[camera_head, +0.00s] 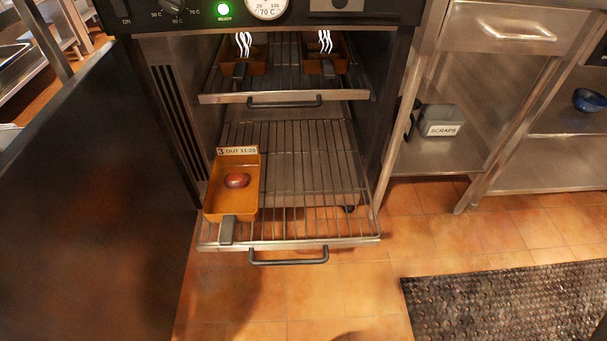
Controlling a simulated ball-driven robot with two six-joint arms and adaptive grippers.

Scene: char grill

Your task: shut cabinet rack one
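The heated cabinet (178,105) stands open, with its dark door (95,200) swung out to the left. The lower wire rack (300,175) is pulled out over the floor, with a dark handle (289,258) on its front edge. No number shows on either rack. Neither of my grippers is in view.
Two steaming pans (257,65) (341,62) sit on the upper rack. A green ready light (223,9) and dial (267,7) are above. To the right are a steel table (500,30), a grey scraps bin (440,120) and a dark floor mat (510,305). Tiled floor before the cabinet is clear.

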